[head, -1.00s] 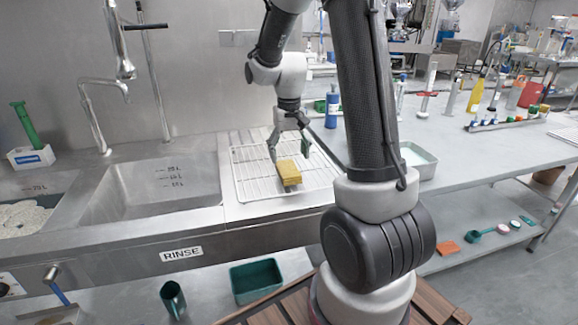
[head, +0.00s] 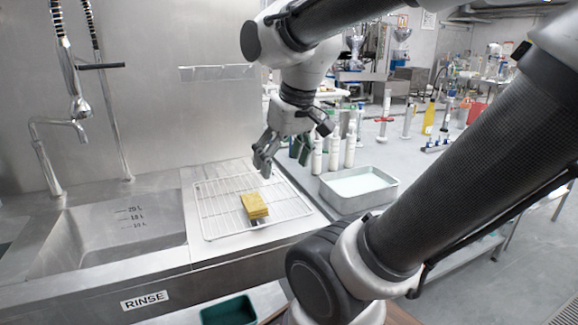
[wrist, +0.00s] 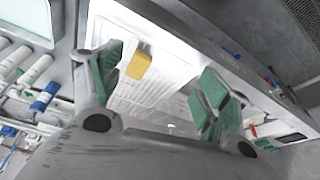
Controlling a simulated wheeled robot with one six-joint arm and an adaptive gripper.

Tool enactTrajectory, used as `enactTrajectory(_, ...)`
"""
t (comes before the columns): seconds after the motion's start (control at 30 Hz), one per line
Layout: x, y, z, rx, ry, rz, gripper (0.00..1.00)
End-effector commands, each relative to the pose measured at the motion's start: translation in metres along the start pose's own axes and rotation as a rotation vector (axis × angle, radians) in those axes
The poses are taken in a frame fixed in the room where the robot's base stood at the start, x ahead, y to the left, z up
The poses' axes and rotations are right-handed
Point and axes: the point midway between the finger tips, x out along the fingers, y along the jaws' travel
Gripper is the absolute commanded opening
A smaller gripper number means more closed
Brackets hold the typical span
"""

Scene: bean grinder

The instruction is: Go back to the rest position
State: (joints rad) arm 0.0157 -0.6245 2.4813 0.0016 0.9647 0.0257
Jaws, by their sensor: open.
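My gripper (head: 283,154) is open and empty, raised above the far right part of the white wire rack in the head view. In the wrist view its two green-padded fingers (wrist: 160,95) are spread wide apart. A yellow sponge (head: 254,206) lies on the wire rack (head: 217,222), apart from the gripper and lower than it. The sponge also shows in the wrist view (wrist: 139,64), beyond and between the fingers.
A sink basin (head: 110,230) is left of the rack. A metal tray (head: 358,190) stands right of it, with several white bottles (head: 333,152) behind, close to the gripper. A green bin (head: 229,312) is below the counter. A faucet (head: 50,150) rises behind the sink.

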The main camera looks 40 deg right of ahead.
Motion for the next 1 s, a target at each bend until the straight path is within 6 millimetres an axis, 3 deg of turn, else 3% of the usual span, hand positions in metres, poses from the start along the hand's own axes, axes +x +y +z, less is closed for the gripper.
enactTrajectory(0.1, -0.005, -0.002, 0.022, -0.027, 0.041, -0.005, 0.76)
enactTrajectory(0.2, -0.005, -0.002, 0.029, -0.037, 0.053, -0.006, 0.76)
enactTrajectory(0.83, -0.006, -0.002, 0.030, -0.038, 0.055, -0.006, 0.76)
enactTrajectory(0.87, -0.006, -0.002, 0.030, -0.038, 0.055, -0.006, 0.74)
enactTrajectory(1.0, -0.006, -0.002, 0.030, -0.038, 0.055, -0.006, 0.49)
